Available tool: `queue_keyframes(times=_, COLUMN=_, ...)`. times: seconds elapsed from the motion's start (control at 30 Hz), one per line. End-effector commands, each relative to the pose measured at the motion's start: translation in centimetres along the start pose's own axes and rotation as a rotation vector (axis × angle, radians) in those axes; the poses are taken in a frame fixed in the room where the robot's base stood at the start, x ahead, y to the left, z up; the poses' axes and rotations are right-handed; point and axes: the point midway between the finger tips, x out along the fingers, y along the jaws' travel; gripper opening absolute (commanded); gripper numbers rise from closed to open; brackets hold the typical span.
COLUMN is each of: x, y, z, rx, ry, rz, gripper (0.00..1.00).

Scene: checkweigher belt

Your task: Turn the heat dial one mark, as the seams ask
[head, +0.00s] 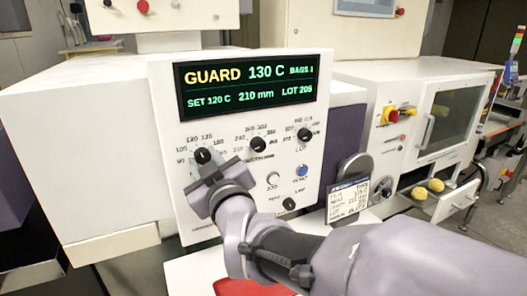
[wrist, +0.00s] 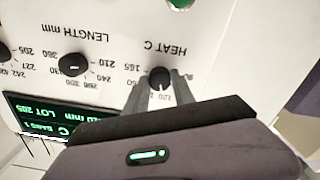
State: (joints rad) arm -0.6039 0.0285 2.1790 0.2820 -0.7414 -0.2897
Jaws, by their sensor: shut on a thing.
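The heat dial (head: 203,156) is a black knob at the left of the white control panel (head: 235,132), with a printed scale around it. In the wrist view the heat dial (wrist: 160,76) sits upside down below its HEAT C label. My gripper (head: 208,172) is shut on it, with one finger on each side; the fingers of my gripper (wrist: 160,90) also show in the wrist view. The display (head: 246,86) reads GUARD 130 C, BAGS 1, SET 120 C, 210 mm, LOT 205. No seams can be made out.
The length dial (head: 257,144) and another black dial (head: 305,134) are to the right. Below are a white button (head: 273,179), a blue button (head: 302,171) and a small black knob (head: 289,204). A printed card (head: 348,201) stands right of the panel. Yellow items (head: 419,193) lie in a tray farther right.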

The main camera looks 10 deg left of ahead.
Motion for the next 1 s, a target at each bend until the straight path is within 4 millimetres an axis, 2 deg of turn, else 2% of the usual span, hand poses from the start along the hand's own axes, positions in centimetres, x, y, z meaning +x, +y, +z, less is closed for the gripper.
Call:
queue_keyframes(times=0.4, x=0.0, y=0.0, z=0.0, rx=-0.007, ry=0.000, rz=0.000, gripper=0.00)
queue_keyframes(times=0.43, x=0.0, y=0.0, z=0.0, rx=-0.007, ry=0.001, rz=0.000, gripper=0.32)
queue_keyframes(times=0.53, x=0.0, y=0.0, z=0.0, rx=-0.007, ry=0.001, rz=0.000, gripper=0.52)
queue_keyframes(times=0.87, x=-0.2, y=0.0, z=0.0, rx=-0.006, ry=0.000, rz=0.000, gripper=0.52)
queue_keyframes(times=1.0, x=-2.0, y=0.1, z=-0.2, rx=-0.006, ry=0.002, rz=0.001, gripper=0.52)
